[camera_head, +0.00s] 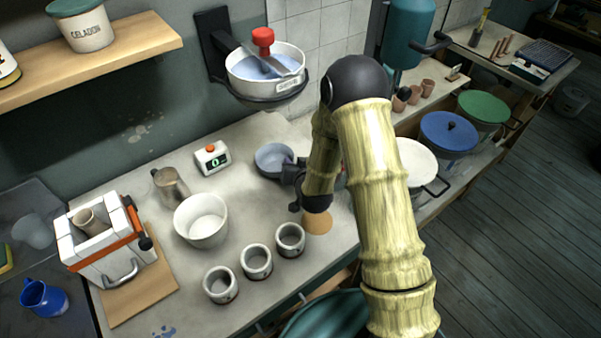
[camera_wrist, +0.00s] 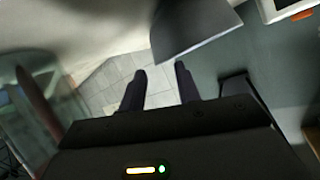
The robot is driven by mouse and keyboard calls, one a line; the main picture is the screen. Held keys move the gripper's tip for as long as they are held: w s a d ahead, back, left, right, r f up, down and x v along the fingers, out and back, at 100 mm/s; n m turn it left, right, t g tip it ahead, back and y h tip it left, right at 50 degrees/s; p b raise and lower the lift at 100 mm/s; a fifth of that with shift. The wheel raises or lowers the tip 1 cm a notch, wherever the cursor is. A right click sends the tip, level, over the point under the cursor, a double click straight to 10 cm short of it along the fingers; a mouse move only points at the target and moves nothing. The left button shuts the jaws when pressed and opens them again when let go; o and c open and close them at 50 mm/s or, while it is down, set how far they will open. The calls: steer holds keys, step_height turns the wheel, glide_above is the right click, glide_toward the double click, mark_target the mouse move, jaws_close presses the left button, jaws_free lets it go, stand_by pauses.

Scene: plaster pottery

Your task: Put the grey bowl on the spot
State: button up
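The grey bowl (camera_head: 270,157), bluish grey and round, stands upright on the worktop below the wall basin. My gripper (camera_head: 290,172) is at the bowl's right side, close to its rim and partly covering it. In the wrist view my two dark fingers (camera_wrist: 160,72) are apart, with a clear gap between them. A curved grey surface (camera_wrist: 195,28), probably the bowl, shows just beyond the fingertips; I cannot tell if they touch it. The spot, a tan disc (camera_head: 318,223), lies on the worktop below my wrist and looks empty.
A white bowl (camera_head: 202,220), a jug (camera_head: 171,187) and a timer (camera_head: 212,158) stand left of the grey bowl. Several small cups (camera_head: 257,262) stand left of the spot. A basin (camera_head: 265,75) hangs behind. Lidded buckets (camera_head: 447,133) are at right.

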steer(key=b+v, duration=0.1)
steer(key=v, duration=0.5)
stand_by(0.7)
steer(key=s+d+r+g+h, duration=0.1)
steer(key=s+d+r+g, duration=0.3)
steer(key=s, duration=0.5)
steer(key=s+d+r+g+h, duration=0.2)
steer(key=s+d+r+g, duration=0.3)
steer(key=s+d, duration=0.3)
steer(key=shift+s+d+n+g, duration=0.3)
steer(key=shift+s+g, duration=0.2)
steer(key=shift+s, duration=0.4)
